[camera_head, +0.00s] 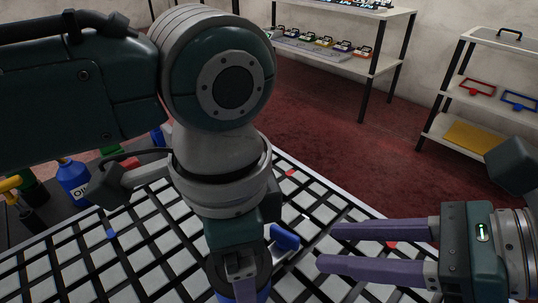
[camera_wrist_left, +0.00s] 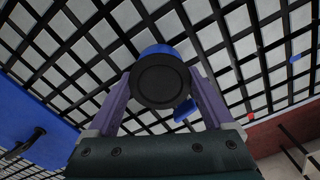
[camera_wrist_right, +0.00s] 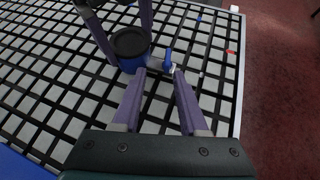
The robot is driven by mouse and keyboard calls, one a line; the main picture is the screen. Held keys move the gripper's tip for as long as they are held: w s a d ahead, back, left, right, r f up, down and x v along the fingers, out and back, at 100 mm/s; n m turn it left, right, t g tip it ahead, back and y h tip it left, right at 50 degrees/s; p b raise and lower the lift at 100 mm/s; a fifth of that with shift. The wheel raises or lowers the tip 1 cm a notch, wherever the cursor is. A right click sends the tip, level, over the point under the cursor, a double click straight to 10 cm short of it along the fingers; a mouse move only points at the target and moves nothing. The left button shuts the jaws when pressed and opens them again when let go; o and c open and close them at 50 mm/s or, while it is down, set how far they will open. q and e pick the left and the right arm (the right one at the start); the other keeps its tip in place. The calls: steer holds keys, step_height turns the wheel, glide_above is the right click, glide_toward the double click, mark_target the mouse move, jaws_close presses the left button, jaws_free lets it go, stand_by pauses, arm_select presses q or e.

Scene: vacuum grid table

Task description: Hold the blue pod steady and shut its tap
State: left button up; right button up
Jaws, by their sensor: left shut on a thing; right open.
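The blue pod (camera_wrist_right: 132,62) has a round black lid and stands upright on the grid table. It also shows in the left wrist view (camera_wrist_left: 158,50), and at the bottom of the head view, mostly behind my left arm. My left gripper (camera_wrist_left: 160,82) is shut on the pod, one finger on each side. The pod's blue tap (camera_head: 284,238) sticks out from its side, and shows in the right wrist view (camera_wrist_right: 167,58). My right gripper (camera_head: 325,247) is open and empty, its fingertips just short of the tap, which lies roughly between their lines.
The grid table (camera_wrist_right: 60,100) is mostly clear around the pod, with small red and blue bits on it. A blue bottle (camera_head: 74,180) and other containers stand at the left. Shelves (camera_head: 340,60) stand at the back, beyond the red floor.

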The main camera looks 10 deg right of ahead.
mark_target(289, 234)
steer(key=s+d+t, duration=0.1)
steer(key=d+t, duration=0.1)
steer(key=d, duration=0.1)
steer(key=shift+s+y, duration=0.3)
steer(key=shift+s, duration=0.05)
steer(key=x, duration=1.1)
steer(key=shift+w+a, duration=0.25)
steer(key=shift+a, duration=0.1)
jaws_close()
